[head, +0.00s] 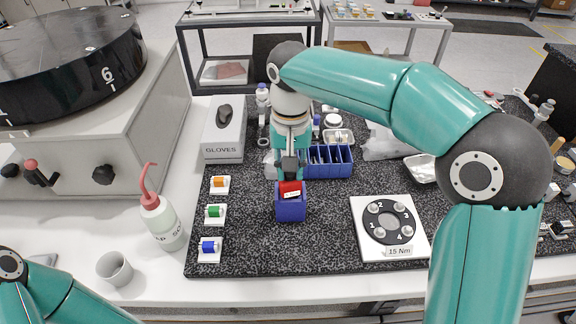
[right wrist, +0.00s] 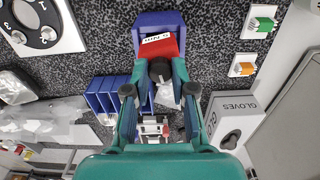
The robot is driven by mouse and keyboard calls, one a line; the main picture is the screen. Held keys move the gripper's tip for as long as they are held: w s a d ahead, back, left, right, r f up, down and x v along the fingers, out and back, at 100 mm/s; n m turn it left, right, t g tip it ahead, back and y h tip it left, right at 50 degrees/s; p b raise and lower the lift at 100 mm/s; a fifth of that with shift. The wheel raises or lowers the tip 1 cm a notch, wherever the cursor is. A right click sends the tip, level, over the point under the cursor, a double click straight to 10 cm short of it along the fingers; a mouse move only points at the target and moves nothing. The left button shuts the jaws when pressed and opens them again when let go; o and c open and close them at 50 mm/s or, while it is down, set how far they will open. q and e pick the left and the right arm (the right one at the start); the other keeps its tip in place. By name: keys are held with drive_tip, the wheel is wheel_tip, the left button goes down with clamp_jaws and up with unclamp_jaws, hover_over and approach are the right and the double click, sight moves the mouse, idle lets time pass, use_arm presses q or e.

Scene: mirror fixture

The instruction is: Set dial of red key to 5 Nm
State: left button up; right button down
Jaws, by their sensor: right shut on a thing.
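The red key (head: 290,188) sits in a dark blue holder (head: 291,210) near the middle of the dark speckled board. In the right wrist view the red key (right wrist: 168,48) shows a white label with small writing that looks like 5 Nm, and a dark round dial (right wrist: 160,70) faces the camera. My right gripper (head: 290,164) comes down from behind the holder and is shut on the dial. The wrist view shows the gripper's fingers (right wrist: 160,88) on either side of it. My left gripper is out of view; only my left arm shows at the lower left.
A white plate (head: 361,245) with a numbered black ring and a 15 Nm label lies to the right. Orange, green and blue pieces (head: 214,211) stand at the left. Behind are blue bins (head: 330,162) and a glove box (head: 222,143). A bottle and cup stand left of the board.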

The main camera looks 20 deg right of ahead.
drive_tip(key=c, duration=1)
unclamp_jaws()
drive_tip(key=shift+o, duration=0.2)
drive_tip(key=shift+r, duration=0.1)
wheel_tip(320, 180, up, 12)
